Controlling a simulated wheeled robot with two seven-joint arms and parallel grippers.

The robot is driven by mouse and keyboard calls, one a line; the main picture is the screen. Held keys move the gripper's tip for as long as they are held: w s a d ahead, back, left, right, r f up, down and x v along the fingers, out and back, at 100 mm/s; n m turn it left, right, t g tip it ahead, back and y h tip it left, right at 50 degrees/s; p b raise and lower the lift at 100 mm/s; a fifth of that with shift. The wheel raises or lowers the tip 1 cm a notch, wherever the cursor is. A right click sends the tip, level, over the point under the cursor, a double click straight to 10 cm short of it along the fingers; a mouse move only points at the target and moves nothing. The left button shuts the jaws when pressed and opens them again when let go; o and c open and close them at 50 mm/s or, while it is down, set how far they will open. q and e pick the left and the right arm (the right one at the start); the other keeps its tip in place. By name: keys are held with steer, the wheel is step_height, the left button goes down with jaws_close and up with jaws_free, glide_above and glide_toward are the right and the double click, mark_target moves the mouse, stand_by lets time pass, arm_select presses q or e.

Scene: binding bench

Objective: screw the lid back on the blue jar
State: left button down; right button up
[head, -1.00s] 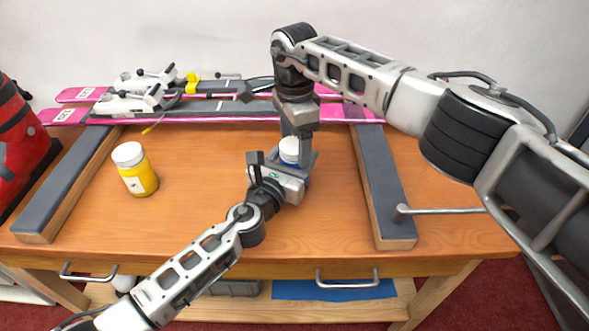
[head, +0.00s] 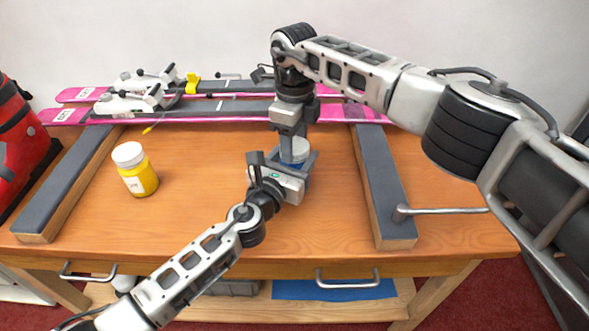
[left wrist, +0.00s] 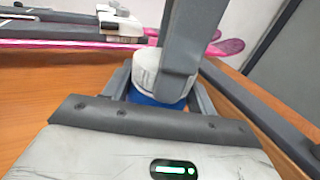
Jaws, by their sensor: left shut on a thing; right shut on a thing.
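The blue jar stands upright on the bench, mostly hidden behind my left gripper in the head view; its blue body (left wrist: 155,99) shows in the left wrist view. My left gripper (head: 284,167) is shut around the jar's body from the near side. The white lid (head: 294,149) sits at the top of the jar, and it also shows in the left wrist view (left wrist: 147,70). My right gripper (head: 292,152) points down from above and is shut on the lid. Its finger hides part of the lid, so I cannot tell how tightly the lid is seated.
A yellow jar with a white lid (head: 135,169) stands on the bench at left. Pink skis (head: 190,113) with bindings lie along the back. Grey-topped supports (head: 70,185) and (head: 382,185) flank the work area. The wooden bench top (head: 200,230) is clear in front.

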arm_select(q)
steer(key=shift+f, duration=0.1)
arm_select(e)
steer(key=m, duration=0.7)
steer(key=o, duration=1.1)
steer(key=shift+r, duration=0.1)
step_height(320, 180, up, 4)
steer(key=shift+r, duration=0.15)
steer(key=shift+c, duration=0.3)
